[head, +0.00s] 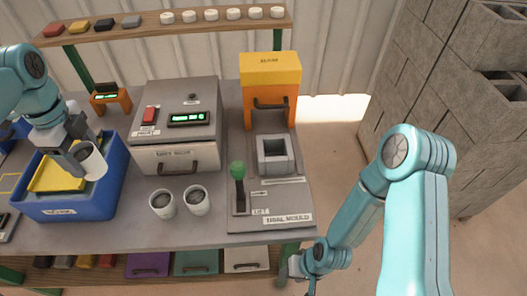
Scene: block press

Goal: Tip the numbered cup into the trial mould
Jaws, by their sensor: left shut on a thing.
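My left gripper (80,150) is shut on a white cup (95,166), held over the blue bin at the left of the bench. The cup's mouth shows, with something grey inside; I cannot read a number on it. Two more white cups with dark grey contents, a left one (162,206) and a right one (198,202), stand upright on the bench. The trial mould (262,165) is a grey square frame with an open middle, right of the green-knobbed lever (238,180). My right gripper (299,266) is low beside the bench's front right corner; its jaws are not clear.
The blue bin (75,208) holds something yellow. A grey machine with a display (175,150) stands between bin and mould. An orange and yellow unit (270,75) stands behind the mould. A shelf (140,30) runs above; grey blocks (440,80) are stacked at right.

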